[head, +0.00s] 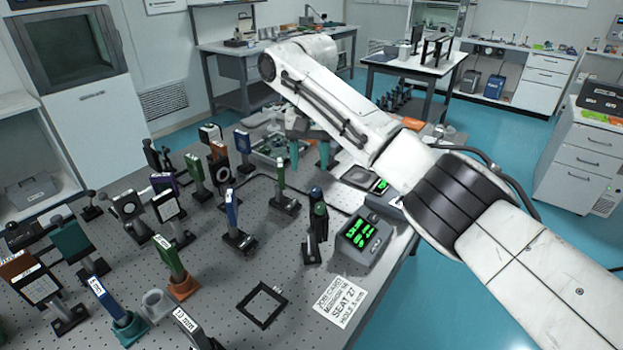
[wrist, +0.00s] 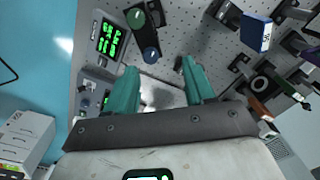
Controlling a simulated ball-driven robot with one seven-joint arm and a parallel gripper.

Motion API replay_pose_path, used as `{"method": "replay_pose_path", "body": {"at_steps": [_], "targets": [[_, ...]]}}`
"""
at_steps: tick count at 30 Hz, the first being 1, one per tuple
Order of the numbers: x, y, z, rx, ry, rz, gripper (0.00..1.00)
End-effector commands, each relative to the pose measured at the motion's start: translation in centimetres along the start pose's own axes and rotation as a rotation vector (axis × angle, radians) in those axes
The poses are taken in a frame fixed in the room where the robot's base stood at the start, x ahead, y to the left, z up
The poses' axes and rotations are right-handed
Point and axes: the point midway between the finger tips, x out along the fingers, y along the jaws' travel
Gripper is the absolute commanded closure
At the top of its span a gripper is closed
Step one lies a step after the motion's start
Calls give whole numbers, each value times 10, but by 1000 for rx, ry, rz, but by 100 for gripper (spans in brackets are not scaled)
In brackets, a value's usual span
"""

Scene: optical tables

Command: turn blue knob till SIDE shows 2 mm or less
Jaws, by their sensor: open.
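The blue knob (wrist: 151,55) shows in the wrist view just beyond the gap between my fingertips. A green knob (wrist: 136,18) is beside it. Both are on a dark upright mount, which stands near the middle of the optical table in the head view (head: 311,245). The readout box (head: 361,232) stands right of the mount; its green digits also show in the wrist view (wrist: 109,40) but are too small to read, SIDE included. My gripper (wrist: 160,66) has teal fingers, spread apart with nothing between them. In the head view my gripper (head: 308,158) is behind the mount.
Several upright optics crowd the left, including a blue-edged plate (head: 232,210) and a green-edged plate (head: 170,258). A job card (head: 340,301) and a flat black square frame (head: 262,305) lie at the front. A second readout (head: 381,186) is by the right table edge.

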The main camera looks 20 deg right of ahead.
Motion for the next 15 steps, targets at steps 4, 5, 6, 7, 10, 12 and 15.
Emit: {"method": "replay_pose_path", "body": {"at_steps": [4,5,6,7,10,12,15], "targets": [[-21,15,-8,58,2,21,46],[-22,16,-8,62,1,23,46],[-22,17,-9,66,0,24,46],[-21,18,-9,68,0,25,46],[-11,18,-9,69,-1,25,46],[0,19,-8,69,-2,27,46],[17,19,-8,69,-2,26,46]]}}
